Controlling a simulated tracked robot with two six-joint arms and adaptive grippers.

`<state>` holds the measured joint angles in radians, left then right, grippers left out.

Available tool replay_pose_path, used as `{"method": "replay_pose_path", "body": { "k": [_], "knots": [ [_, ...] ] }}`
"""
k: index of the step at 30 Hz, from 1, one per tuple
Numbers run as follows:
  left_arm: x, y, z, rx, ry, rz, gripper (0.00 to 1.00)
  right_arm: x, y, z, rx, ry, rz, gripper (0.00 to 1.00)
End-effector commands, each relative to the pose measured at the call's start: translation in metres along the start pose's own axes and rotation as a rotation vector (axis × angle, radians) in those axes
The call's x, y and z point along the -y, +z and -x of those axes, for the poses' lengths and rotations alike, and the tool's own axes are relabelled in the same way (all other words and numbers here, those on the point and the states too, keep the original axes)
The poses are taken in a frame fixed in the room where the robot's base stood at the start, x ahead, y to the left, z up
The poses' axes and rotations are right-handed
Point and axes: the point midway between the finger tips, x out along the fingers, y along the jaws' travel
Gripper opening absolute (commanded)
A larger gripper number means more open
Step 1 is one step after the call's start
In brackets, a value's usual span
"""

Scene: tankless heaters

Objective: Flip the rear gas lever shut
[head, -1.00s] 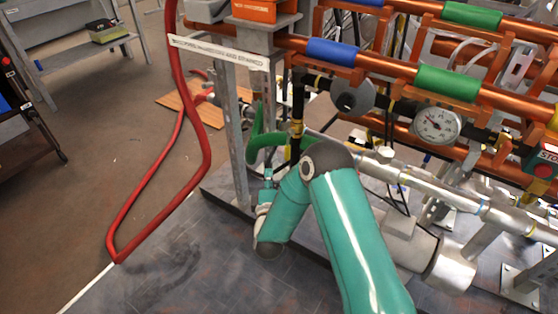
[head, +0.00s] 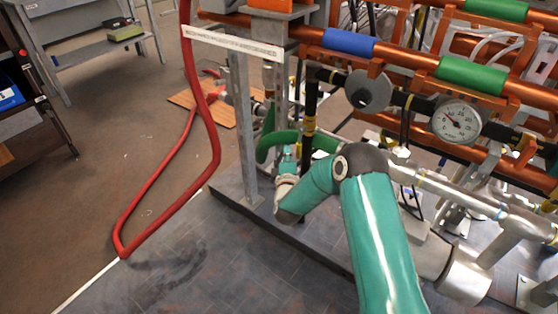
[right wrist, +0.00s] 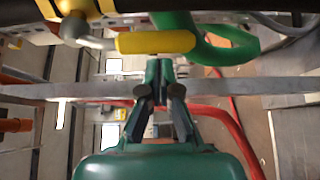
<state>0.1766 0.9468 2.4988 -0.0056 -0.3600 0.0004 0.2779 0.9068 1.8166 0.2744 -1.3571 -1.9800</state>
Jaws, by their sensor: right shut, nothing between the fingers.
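A yellow lever handle (right wrist: 155,42) lies across the upper middle of the right wrist view, level, with a silver elbow-shaped arm at its left end. I cannot tell whether it is the rear gas lever. My right gripper (right wrist: 160,91) is shut and empty, its fingertips a little below the handle in that picture; contact cannot be made out. In the head view my right gripper (head: 288,160) is small and partly hidden, beside the black vertical pipe (head: 310,110) with yellow bands. The handle cannot be made out there. My left gripper is not in view.
A curved green piece (head: 268,146) is close to the gripper; a green loop also shows in the right wrist view (right wrist: 228,48). A metal post (head: 243,125), a dial gauge (head: 457,122) and copper pipes crowd the rack. A red hose (head: 212,130) hangs at left, beside open floor.

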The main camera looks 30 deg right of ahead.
Motion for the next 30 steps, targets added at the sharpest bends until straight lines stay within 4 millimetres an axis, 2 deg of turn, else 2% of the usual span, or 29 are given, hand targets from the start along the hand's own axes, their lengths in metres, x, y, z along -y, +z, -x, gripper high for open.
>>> {"method": "replay_pose_path", "body": {
  "k": [3,8,14,15,20,30],
  "knots": [
    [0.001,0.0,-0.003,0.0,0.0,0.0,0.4,0.001,0.01,0.003,0.001,-0.001,0.0,0.0],
    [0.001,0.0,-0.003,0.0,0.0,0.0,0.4,0.0,0.013,0.005,0.0,-0.001,-0.001,0.0],
    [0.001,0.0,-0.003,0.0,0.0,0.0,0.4,0.0,0.013,0.005,0.0,-0.001,-0.001,0.0],
    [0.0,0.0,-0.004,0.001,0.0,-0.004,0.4,0.0,0.003,0.011,-0.003,-0.002,-0.001,0.0],
    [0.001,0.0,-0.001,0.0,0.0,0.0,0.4,-0.001,0.016,0.006,0.005,-0.005,0.005,0.0],
    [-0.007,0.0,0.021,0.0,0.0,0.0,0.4,-0.005,0.032,0.01,0.017,-0.074,0.106,0.0]
  ]
}}
